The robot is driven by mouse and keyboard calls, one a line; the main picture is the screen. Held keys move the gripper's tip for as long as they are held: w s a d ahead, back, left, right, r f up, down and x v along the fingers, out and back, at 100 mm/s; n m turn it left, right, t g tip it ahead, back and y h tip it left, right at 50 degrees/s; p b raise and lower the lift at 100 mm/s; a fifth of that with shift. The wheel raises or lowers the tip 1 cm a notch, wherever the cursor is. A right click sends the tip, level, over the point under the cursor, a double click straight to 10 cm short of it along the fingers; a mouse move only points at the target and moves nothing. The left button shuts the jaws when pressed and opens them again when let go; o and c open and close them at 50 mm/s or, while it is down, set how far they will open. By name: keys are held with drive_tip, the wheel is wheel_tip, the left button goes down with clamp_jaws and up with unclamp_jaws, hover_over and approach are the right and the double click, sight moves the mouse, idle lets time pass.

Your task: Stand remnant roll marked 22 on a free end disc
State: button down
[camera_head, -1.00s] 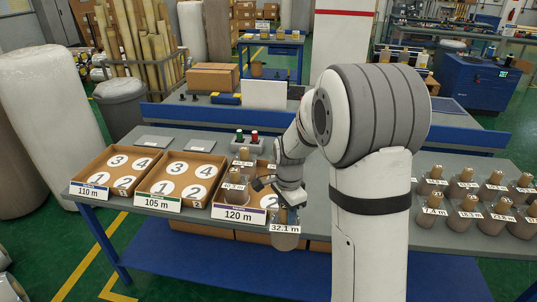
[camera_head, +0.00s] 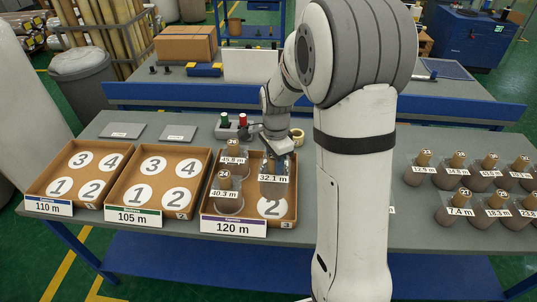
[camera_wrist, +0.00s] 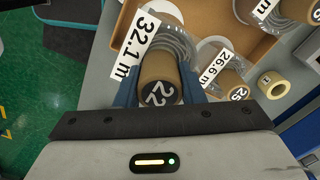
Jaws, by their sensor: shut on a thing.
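Roll 22 (camera_wrist: 157,90), with a brown core, clear wrapped body and a "32.1 m" label, is held upright by its core in my gripper (camera_wrist: 158,86). In the head view the roll (camera_head: 273,180) is over the back right of the 120 m tray (camera_head: 248,225); whether it touches a disc cannot be told. Two rolls, labelled 45.8 m (camera_head: 234,159) and 40.3 m (camera_head: 224,195), stand on that tray's left side. Its disc 2 (camera_head: 271,207) is bare. The 105 m tray (camera_head: 128,205) and 110 m tray (camera_head: 48,188) show bare discs 1 to 4.
A loose brown ring (camera_head: 297,137) and a small holder with green and red knobs (camera_head: 232,128) are behind the 120 m tray. Several wrapped rolls (camera_head: 456,180) stand at the right of the table. My arm hides the table's middle.

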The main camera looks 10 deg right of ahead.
drive_tip(key=shift+s+a+f+b, duration=0.1)
drive_tip(key=shift+a+f+b, duration=0.05)
drive_tip(key=shift+f+b, duration=3.25)
drive_tip(key=shift+f+p, duration=0.3)
drive_tip(key=shift+f, duration=0.7)
drive_tip(key=c, duration=0.9)
unclamp_jaws()
drive_tip(key=shift+o, duration=0.2)
drive_tip(key=shift+r, duration=0.15)
wheel_tip(320, 180, up, 8)
drive_tip(key=shift+f, duration=0.25)
